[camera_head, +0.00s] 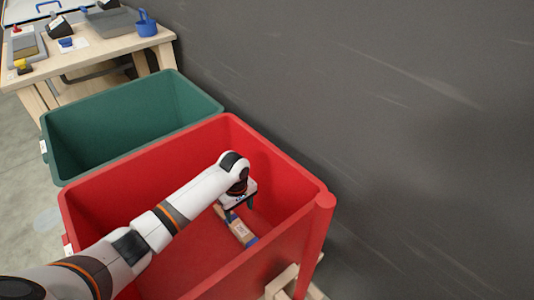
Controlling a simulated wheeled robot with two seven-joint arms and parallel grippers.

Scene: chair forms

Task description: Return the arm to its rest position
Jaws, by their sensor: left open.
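My left arm (165,218) comes in from the lower left and reaches over the near wall of the red bin (150,158). My left gripper (240,206) is inside the red bin, pointing down, and is open. A brown box with a blue end (241,231) lies on the bin floor just below the gripper. The gripper partly hides the box's far end, and I cannot tell whether they touch. My right gripper is not in view.
A green bin (125,113) stands beyond the red bin. A wooden workbench (90,52) at the upper left holds trays, small tools and a blue holder (146,24). A dark wall (360,110) runs along the right, close to both bins. Grey floor is clear at the left.

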